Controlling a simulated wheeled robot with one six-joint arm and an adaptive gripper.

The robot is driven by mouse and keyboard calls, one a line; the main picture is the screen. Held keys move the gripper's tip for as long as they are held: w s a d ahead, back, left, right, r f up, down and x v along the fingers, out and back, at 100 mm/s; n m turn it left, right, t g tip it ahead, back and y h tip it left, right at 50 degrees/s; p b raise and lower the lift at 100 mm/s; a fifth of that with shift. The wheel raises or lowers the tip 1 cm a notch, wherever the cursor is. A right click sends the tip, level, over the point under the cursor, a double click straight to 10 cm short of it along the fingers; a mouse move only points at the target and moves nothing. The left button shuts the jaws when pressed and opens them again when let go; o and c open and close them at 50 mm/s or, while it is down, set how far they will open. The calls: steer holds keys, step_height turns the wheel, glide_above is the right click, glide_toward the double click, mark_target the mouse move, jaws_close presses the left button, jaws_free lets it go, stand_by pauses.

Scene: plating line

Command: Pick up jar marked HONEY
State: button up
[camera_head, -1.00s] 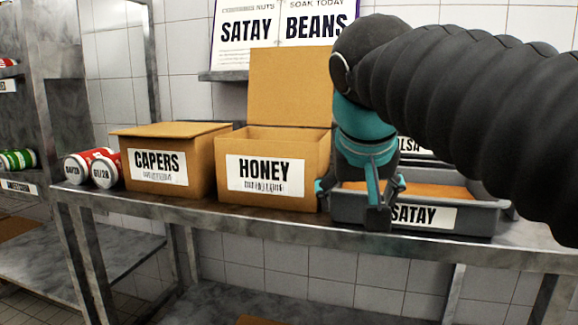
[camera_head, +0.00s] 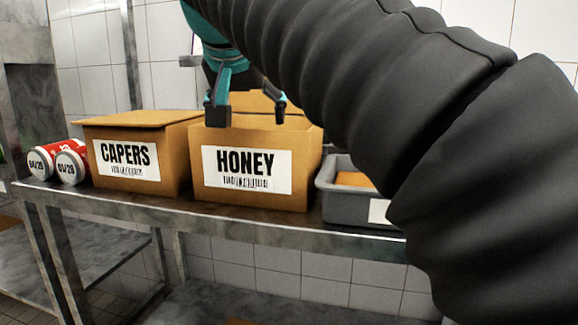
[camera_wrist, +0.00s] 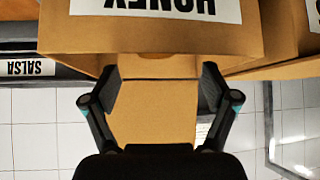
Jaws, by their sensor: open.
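No jar marked HONEY shows in either view. A cardboard box (camera_head: 300,185) with a white HONEY label (camera_head: 246,170) stands on the metal shelf with its flap raised at the back. Its inside is hidden from the head view. My gripper (camera_head: 248,113) is open and empty, fingers pointing down at the top of this box. In the wrist view my gripper (camera_wrist: 160,84) has its fingers spread, with the raised flap (camera_wrist: 155,118) between them. The box front (camera_wrist: 150,38) shows upside down above, and little of the inside is visible.
A CAPERS box (camera_head: 180,165) with its lid nearly closed stands just left. Red cans (camera_head: 74,165) lie beyond it. A grey bin (camera_head: 345,205) stands to the right, partly behind my arm. A SALSA label (camera_wrist: 34,68) shows in the wrist view. The tiled wall is behind.

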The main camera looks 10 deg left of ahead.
steer(key=shift+d+b+x, duration=0.15)
steer(key=shift+b+x, duration=0.15)
steer(key=shift+x, duration=1.65)
steer(key=shift+d+b+x, duration=0.15)
steer(key=shift+b+x, duration=0.15)
steer(key=shift+x, duration=1.7)
steer(key=shift+r, duration=0.1)
steer(key=c, duration=1.5)
